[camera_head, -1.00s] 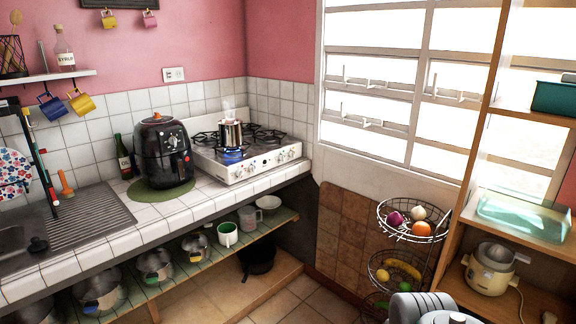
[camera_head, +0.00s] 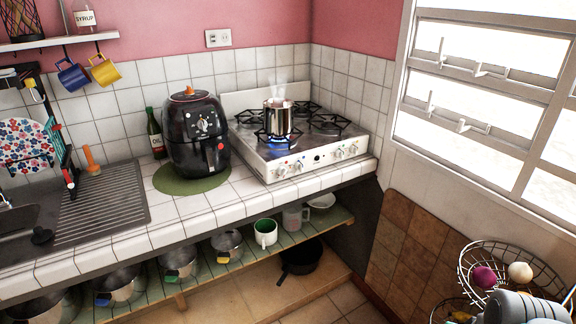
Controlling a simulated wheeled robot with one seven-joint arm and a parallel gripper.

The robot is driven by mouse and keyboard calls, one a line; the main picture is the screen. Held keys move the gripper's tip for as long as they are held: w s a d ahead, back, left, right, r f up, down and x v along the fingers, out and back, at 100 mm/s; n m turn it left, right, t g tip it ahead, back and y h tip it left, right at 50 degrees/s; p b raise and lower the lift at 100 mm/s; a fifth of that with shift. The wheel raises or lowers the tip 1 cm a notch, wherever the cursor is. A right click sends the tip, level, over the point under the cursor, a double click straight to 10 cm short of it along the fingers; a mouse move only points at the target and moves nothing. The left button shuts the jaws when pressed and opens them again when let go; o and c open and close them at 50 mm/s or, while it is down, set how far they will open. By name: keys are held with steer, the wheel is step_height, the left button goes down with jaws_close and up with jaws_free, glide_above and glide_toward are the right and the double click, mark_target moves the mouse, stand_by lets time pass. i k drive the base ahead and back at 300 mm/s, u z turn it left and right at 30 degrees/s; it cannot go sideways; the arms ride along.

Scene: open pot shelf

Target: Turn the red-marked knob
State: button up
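The white stove (camera_head: 330,165) stands at the right end of the tiled counter. Its front panel carries several knobs, such as a left knob (camera_head: 281,171) and a right knob (camera_head: 352,149). Small coloured marks show near the knobs, but they are too small to tell surely which knob is the red-marked one. A steaming metal pot (camera_head: 279,118) sits on the front left burner, over a blue flame. My gripper's fingers are not in view; a grey-white part, probably of my arm, shows at the bottom right, well apart from the stove.
A black air fryer (camera_head: 194,135) stands on a green mat (camera_head: 165,182) left of the stove. Pots and cups sit on the shelf (camera_head: 215,268) below the counter. A wire fruit basket (camera_head: 470,262) is at lower right. Floor (camera_head: 345,300) shows in front of the lower shelf.

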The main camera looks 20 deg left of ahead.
mark_target(282, 171)
steer(key=u, duration=0.4)
steer(key=i, duration=0.75)
steer(key=u, duration=1.4)
steer(key=i, duration=0.6)
steer(key=u, duration=0.55)
